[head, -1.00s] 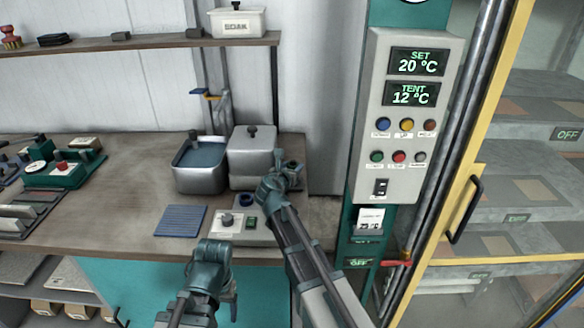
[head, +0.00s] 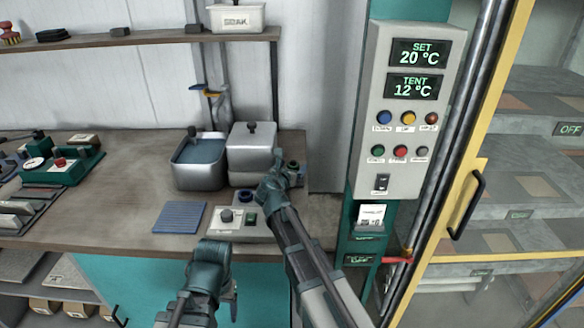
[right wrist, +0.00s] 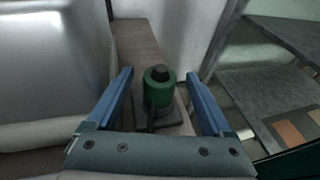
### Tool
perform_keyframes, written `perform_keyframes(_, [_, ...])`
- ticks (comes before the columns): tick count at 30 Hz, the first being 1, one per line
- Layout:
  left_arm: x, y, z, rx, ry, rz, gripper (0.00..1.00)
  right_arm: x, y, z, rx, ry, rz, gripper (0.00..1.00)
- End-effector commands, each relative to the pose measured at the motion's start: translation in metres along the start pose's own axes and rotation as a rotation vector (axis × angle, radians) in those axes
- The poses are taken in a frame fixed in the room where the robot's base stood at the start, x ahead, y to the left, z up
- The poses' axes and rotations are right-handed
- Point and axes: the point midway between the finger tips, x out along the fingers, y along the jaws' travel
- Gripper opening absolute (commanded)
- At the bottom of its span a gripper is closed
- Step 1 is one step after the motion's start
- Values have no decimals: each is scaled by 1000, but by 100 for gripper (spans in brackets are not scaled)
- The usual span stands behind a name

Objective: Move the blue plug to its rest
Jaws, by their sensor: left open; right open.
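A dark blue round piece (head: 246,196), which looks like the blue plug, sits on the grey control box (head: 225,232) on the bench. My right gripper (head: 281,168) is just right of it, beyond the box and beside the lidded metal tank. In the right wrist view its two blue fingers are open around a green cylinder with a black top (right wrist: 159,92), with visible gaps on both sides. This green piece (head: 292,166) is partly hidden by the gripper in the head view. My left gripper (head: 230,290) is open in front of the bench edge. I cannot tell which spot is the rest.
An open metal basin (head: 198,177) and a lidded metal tank (head: 250,160) stand behind the box. A blue ribbed mat (head: 180,218) lies to its left. A control column (head: 400,150) and yellow-framed cabinet (head: 465,190) stand at right.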

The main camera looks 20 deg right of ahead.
Motion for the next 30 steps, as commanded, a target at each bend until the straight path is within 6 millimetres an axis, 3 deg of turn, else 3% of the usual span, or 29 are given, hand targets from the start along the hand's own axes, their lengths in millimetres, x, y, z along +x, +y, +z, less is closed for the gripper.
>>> perform_keyframes(8, [-5,0,0,0,0,0,72,-13,-1,1,-1,0,1,85])
perform_keyframes(21, [-32,-3,2,0,0,0,72,-104,-1,2,-1,0,3,85])
perform_keyframes(30, [-40,-4,2,0,0,0,72,-135,-1,0,0,0,0,85])
